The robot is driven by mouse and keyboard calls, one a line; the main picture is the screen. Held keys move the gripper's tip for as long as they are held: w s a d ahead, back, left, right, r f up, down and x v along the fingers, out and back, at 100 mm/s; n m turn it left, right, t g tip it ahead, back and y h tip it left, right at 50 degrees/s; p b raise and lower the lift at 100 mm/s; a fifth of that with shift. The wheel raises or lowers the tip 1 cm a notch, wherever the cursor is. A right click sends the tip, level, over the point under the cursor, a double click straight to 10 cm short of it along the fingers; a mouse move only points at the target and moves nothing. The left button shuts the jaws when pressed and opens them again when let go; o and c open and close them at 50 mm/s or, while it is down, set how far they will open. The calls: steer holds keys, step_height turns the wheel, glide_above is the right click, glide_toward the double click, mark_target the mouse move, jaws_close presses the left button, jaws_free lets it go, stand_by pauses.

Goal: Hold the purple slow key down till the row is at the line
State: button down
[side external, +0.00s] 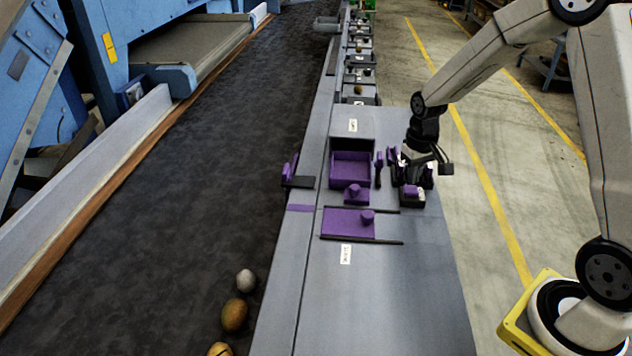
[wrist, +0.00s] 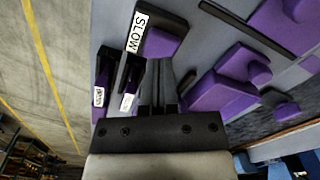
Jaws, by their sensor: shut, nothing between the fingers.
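The purple slow key (side external: 411,190) sits in a black housing on the grey bench. In the wrist view the purple key (wrist: 164,44) shows beside a white SLOW label (wrist: 138,32). My gripper (wrist: 158,66) is shut and empty, its fingertips at the key's near edge; I cannot tell whether they touch or press it. In the side view my gripper (side external: 408,174) is just above the key. The row of potatoes (side external: 235,314) lies on the dark belt near its right edge. A purple line (side external: 300,208) marks the belt's side rail, farther up the picture than the row.
A purple tray (side external: 351,168), a purple knobbed block (side external: 355,193) and a purple knobbed plate (side external: 348,221) lie left of the key. Two black holders with purple parts (wrist: 130,75) stand close to my fingers. The bench's near part is clear.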

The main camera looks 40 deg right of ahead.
mark_target(411, 189)
steer(key=shift+f, duration=1.2)
steer(key=shift+r, duration=0.1)
stand_by(1.7)
steer(key=shift+r, duration=3.45)
steer(key=s+a+f+n+t, duration=0.1)
steer(key=s+a+n+t, duration=0.1)
steer(key=s+a, duration=0.9)
steer(key=shift+s+a+n+t, duration=0.3)
steer(key=shift+a+n, duration=0.2)
steer(key=shift+a, duration=0.15)
steer(key=shift+w+f, duration=0.1)
